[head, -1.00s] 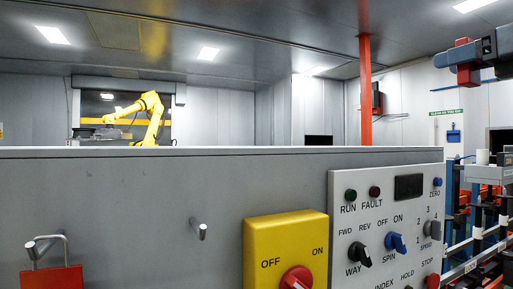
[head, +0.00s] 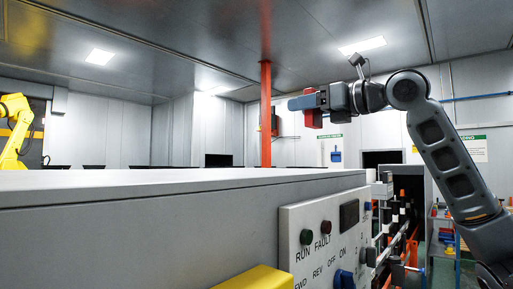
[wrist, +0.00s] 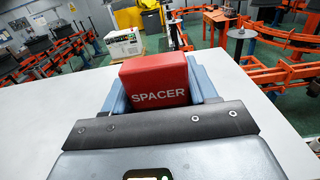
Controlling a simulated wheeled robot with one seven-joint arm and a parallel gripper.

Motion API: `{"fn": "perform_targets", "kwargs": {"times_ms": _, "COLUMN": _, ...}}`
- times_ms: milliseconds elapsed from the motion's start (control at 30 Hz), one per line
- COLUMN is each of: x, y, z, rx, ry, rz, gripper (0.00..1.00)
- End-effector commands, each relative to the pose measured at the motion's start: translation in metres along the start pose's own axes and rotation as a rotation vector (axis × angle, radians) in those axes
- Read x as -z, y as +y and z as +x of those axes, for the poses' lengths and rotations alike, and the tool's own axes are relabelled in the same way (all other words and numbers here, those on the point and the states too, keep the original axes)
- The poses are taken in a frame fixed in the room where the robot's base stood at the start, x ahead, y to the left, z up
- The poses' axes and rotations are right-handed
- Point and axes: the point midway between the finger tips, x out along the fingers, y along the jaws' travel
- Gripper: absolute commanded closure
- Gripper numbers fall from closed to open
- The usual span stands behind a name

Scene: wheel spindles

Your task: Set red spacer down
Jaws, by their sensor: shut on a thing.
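The red spacer (wrist: 155,82) is a block with white "SPACER" lettering, held between the two blue fingers of my gripper (wrist: 157,70) in the wrist view. In the head view the red spacer (head: 313,119) shows at the end of my raised arm, with a blue finger of my gripper (head: 306,102) across it. My gripper is shut on the spacer. In the head view it is well above the level of the grey cabinet top (head: 150,181). A pale flat surface (wrist: 60,110) lies behind and below the spacer in the wrist view.
A control panel (head: 325,235) with knobs is on the cabinet's side, beside a yellow box (head: 255,279). An orange post (head: 266,115) stands behind. Orange racks (wrist: 290,75) and a white box (wrist: 123,43) stand beyond the pale surface. The visible cabinet top is clear.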

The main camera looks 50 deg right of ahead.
Motion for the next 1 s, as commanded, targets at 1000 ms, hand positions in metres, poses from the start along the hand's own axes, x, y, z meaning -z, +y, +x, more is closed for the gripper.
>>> {"fn": "perform_targets", "kwargs": {"times_ms": 1000, "x": 0.091, "y": 0.069, "z": 0.053, "rx": 0.001, "ry": 0.000, "rz": 0.002, "gripper": 0.75}}
